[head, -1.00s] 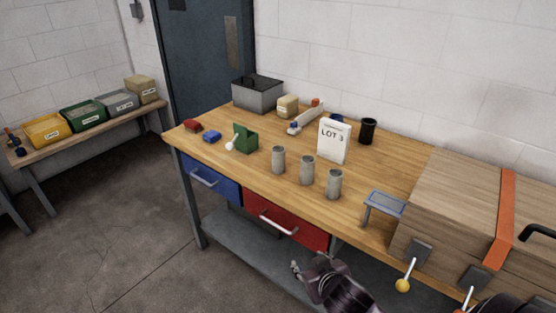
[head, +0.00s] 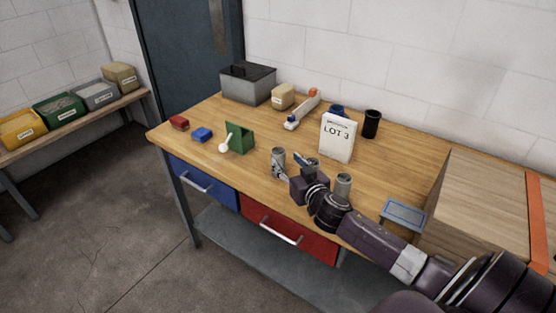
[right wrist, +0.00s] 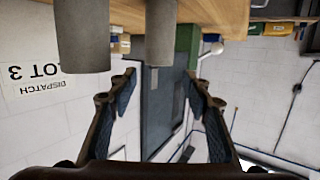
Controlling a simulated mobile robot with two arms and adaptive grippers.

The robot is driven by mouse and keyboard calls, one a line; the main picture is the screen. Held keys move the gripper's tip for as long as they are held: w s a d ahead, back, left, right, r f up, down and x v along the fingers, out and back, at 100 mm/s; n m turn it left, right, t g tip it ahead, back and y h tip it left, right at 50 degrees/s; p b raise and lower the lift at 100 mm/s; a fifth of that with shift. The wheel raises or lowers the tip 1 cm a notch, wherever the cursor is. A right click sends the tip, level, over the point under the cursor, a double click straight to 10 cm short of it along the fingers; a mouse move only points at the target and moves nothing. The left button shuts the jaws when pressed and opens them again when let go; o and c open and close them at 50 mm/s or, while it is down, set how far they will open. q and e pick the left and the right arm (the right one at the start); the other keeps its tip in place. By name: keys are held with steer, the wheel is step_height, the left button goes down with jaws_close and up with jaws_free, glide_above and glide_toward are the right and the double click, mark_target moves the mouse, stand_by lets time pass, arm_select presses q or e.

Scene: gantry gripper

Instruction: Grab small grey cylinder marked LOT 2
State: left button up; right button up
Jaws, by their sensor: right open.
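Three small grey cylinders stand on the wooden bench: the left one (head: 278,157), the middle one (head: 313,163), mostly hidden by my gripper, and the right one (head: 343,186). I can read no lot mark on any of them. A white sign (head: 337,138) behind them reads LOT 3. My right gripper (head: 289,166) is open and empty at the row, with its fingers by the left and middle cylinders. In the upside-down right wrist view, one cylinder (right wrist: 160,32) lines up with the gap between the fingers (right wrist: 160,82); another cylinder (right wrist: 83,36) is off to the left. My left gripper is not in view.
A green holder (head: 240,138) with a white-tipped stick stands left of the cylinders. A black cup (head: 372,124) is behind the sign's right side. A small blue-topped stand (head: 404,214) and a wooden crate (head: 492,205) are at right.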

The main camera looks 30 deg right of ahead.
mark_target(281, 157)
steer(key=shift+x, duration=0.95)
steer(key=shift+w+d+f+p, duration=0.25)
steer(key=shift+w+f+p, duration=0.2)
steer(key=shift+w, duration=0.25)
steer(key=x, duration=0.3)
steer(key=shift+w+f, duration=0.2)
steer(key=shift+f, duration=0.2)
steer(key=shift+d, duration=0.1)
steer(key=c, duration=1.2)
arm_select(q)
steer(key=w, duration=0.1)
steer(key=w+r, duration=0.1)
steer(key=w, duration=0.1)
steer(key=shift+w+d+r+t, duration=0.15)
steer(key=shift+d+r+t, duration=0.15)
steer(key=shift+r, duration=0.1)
arm_select(e)
steer(key=shift+r, duration=0.1)
jaws_close()
